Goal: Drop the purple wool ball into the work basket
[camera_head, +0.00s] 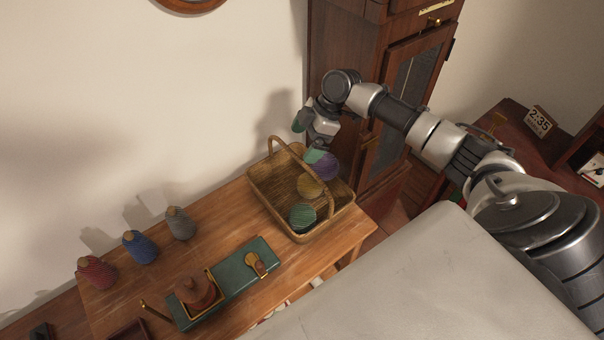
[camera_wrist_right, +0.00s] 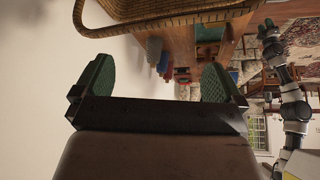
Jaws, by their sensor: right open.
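The purple wool ball (camera_head: 326,166) shows at the far right end of the wicker work basket (camera_head: 268,204), inside its outline and just below my right gripper. Whether it rests on the basket's bottom I cannot tell. My right gripper (camera_head: 308,138) is open over the basket's back right part, its green pads apart. A small arm at that view's right, apparently my left, ends in a gripper (camera_wrist_right: 268,29) too small to read.
A yellow ball (camera_head: 309,186) and a green ball (camera_head: 302,215) lie in the basket, whose handle arches over it. Grey (camera_head: 180,223), blue (camera_head: 139,247) and red (camera_head: 95,272) cones stand left. A green case (camera_head: 240,271) lies in front. A tall cabinet (camera_head: 345,75) stands behind.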

